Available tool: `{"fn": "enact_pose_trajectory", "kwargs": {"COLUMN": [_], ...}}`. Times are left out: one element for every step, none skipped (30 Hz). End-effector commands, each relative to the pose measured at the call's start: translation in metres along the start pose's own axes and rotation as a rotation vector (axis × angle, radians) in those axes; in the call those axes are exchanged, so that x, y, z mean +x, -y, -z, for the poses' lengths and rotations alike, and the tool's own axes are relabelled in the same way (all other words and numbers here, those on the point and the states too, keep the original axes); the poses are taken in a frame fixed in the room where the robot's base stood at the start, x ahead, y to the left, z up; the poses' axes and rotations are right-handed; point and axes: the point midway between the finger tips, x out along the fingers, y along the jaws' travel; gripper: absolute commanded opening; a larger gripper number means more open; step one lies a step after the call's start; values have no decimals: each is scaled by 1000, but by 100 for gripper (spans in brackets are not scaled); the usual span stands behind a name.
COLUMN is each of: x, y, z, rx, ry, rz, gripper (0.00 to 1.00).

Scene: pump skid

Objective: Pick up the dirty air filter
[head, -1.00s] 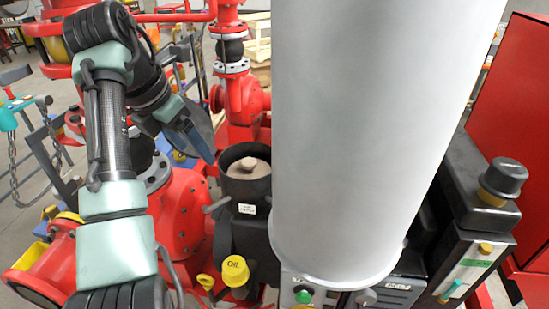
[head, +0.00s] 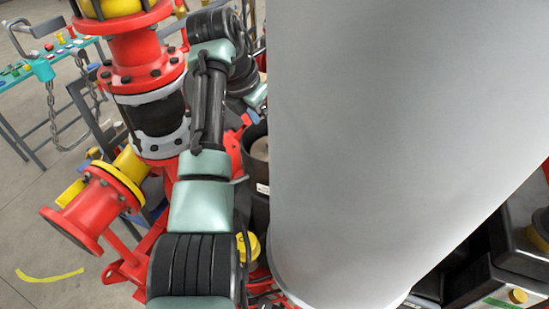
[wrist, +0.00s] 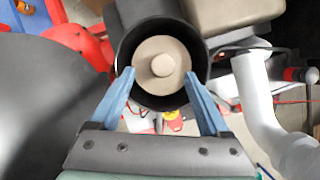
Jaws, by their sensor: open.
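The dirty air filter (wrist: 160,66) is a tan round piece with a raised knob at its centre. It sits inside a round black housing (wrist: 128,42), whose open mouth faces the wrist camera. My gripper (wrist: 159,74) is open, its two blue fingers spread left and right of the filter in the wrist view. They overlap the housing's mouth; I cannot tell how deep they are or whether they touch. In the head view a sliver of the filter (head: 262,148) shows in the housing beside my grey column, and the fingers are hidden.
Red pump flanges and pipes (head: 138,72) stand close to the left of my arm. A yellow oil cap (head: 247,246) is below the housing. A light grey pipe (wrist: 262,115) lies right of the housing in the wrist view. Open floor (head: 45,230) shows at far left.

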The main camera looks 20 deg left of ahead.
Motion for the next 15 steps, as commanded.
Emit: {"fn": "enact_pose_trajectory", "kwargs": {"x": [2, 3, 7, 9, 13, 18, 21, 25, 31, 36, 40, 44, 46, 48, 50], "y": [0, 1, 1, 2, 3, 4, 4, 5, 5, 5, 5, 5, 5, 5, 5], "z": [1, 1, 1, 2, 2, 2, 3, 3, 4, 3, 4, 4, 4, 4, 4], "rx": [-1, -2, -2, -2, -2, -2, -2, -2, -2, -2, -2, -2, -2, -2, -2], "ry": [-2, -3, -4, -5, -4, -5, -5, -4, -5, -4, -5, -4, -3, -2, -2], "rz": [2, 2, 2, 3, 3, 4, 4, 4, 4, 4, 4, 3, 3, 2, 2], "gripper": [80, 80, 80, 80, 80, 80, 80, 80, 80, 80, 80, 80, 80, 80, 80]}}
